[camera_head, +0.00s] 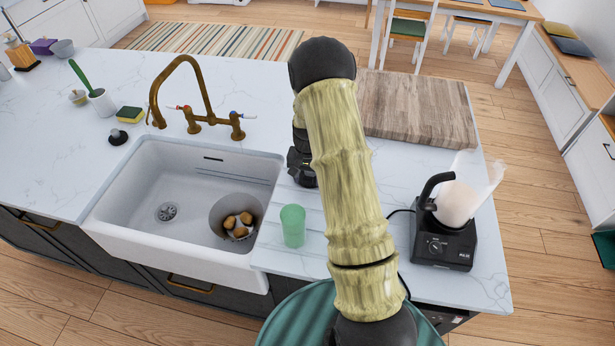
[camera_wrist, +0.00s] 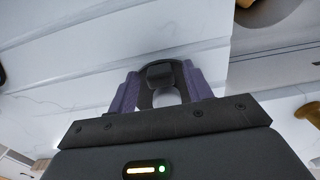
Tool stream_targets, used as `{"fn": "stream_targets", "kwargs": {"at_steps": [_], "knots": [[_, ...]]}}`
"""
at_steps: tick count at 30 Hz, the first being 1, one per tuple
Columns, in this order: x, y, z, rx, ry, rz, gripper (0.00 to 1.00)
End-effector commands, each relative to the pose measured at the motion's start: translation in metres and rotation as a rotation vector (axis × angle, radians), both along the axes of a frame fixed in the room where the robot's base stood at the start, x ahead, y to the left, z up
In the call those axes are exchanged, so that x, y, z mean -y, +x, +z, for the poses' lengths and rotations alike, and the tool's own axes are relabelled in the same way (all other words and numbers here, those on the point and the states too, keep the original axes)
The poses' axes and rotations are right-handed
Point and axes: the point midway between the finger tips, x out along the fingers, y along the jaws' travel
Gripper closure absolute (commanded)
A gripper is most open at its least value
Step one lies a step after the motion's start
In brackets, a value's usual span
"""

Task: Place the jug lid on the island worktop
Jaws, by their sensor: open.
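A small black piece that looks like the jug lid (camera_wrist: 160,74) is on the white island worktop (camera_wrist: 60,40), between the purple fingertips of my gripper (camera_wrist: 158,90). The fingers stand apart on both sides of it; whether they touch it I cannot tell. In the head view my gripper (camera_head: 301,168) is low over the worktop (camera_head: 265,95), right of the sink, partly hidden by my arm. The lid cannot be made out there. A clear blender jug (camera_head: 462,198) with no lid visible stands on its black base (camera_head: 443,243) at the right.
A white sink (camera_head: 150,180) holds a grey container (camera_head: 222,212) of brown, potato-like items. A brass tap (camera_head: 192,122) stands behind it. A green cup (camera_head: 293,225) is near the front edge. A wooden board (camera_head: 420,108) lies behind my arm. Free worktop lies between board and blender.

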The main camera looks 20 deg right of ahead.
Motion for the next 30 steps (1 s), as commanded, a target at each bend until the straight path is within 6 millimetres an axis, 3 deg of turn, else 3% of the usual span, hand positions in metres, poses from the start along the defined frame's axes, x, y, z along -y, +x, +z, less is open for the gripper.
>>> {"fn": "stream_targets", "kwargs": {"at_steps": [8, 24, 30], "knots": [[0.0, 0.001, 0.013, 0.003, -0.001, 0.0, 0.5], [0.0, 0.001, 0.104, 0.005, -0.002, 0.0, 0.5], [0.0, 0.0, 0.122, 0.001, -0.001, 0.0, 0.5]]}}
